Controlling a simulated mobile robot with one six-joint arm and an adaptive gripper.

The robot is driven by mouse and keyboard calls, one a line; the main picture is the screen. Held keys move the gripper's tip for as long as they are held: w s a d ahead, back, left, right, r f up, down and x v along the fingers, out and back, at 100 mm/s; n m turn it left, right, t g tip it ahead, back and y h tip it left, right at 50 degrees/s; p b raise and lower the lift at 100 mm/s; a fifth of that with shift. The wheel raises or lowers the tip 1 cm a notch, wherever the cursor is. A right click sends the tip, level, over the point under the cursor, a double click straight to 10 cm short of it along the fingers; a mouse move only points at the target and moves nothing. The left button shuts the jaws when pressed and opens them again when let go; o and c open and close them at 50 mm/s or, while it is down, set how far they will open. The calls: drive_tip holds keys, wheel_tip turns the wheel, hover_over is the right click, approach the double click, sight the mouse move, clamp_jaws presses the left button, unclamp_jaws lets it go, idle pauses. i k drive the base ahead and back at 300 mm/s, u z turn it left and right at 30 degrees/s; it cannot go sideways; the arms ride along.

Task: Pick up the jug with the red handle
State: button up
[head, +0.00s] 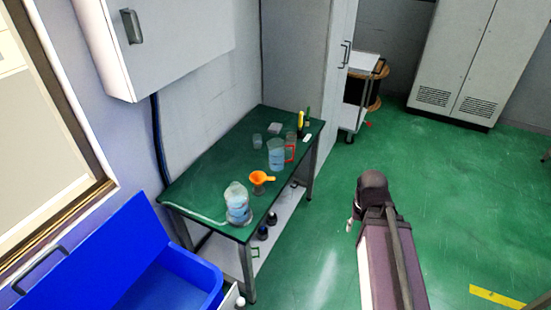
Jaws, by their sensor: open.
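The jug with the red handle (276,154) stands upright on the green-topped table (215,160) in the head view. It is clear, with bluish contents or tint, and its red handle (291,152) points to the right. My arm (385,260) rises from the lower right over the floor, to the right of the table and well apart from the jug. I cannot make out my gripper's fingers. Nothing blocks the view of the jug.
An orange funnel (260,180) and a clear bottle (237,203) stand in front of the jug. Small clear beakers (257,140) and a yellow item (301,122) are behind it. A blue bin (165,275) and wall cabinet (165,40) are at left. Green floor is free at right.

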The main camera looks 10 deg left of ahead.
sight(277, 161)
drive_tip(key=z, duration=0.05)
drive_tip(key=i, duration=1)
drive_tip(key=u, duration=0.05)
